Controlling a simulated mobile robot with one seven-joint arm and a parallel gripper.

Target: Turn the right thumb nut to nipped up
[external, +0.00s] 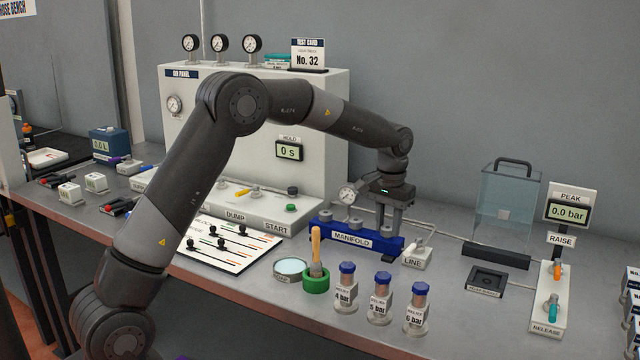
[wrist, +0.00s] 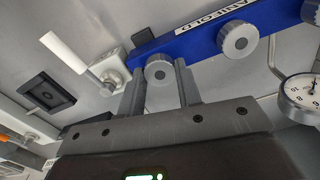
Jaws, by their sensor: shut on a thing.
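The blue manifold (external: 330,236) stands on the bench and carries a row of grey round thumb nuts. My gripper (external: 386,230) reaches down over its right end, jaws pointing down. In the wrist view, my gripper (wrist: 160,70) has one finger on each side of the right thumb nut (wrist: 159,73) and is shut on it. The nut's round face and dark centre show between the fingers. The middle thumb nut (wrist: 237,39) stands free beside it. The nut's exact turn angle cannot be told. In the external view my fingers partly hide the right nut.
A white LINE valve block (external: 416,257) stands just right of the manifold. A dial gauge (external: 347,195) rises behind it. Several blue-capped relief valves (external: 380,300) and a green pot (external: 316,281) stand in front. A black square tray (external: 487,281) lies to the right.

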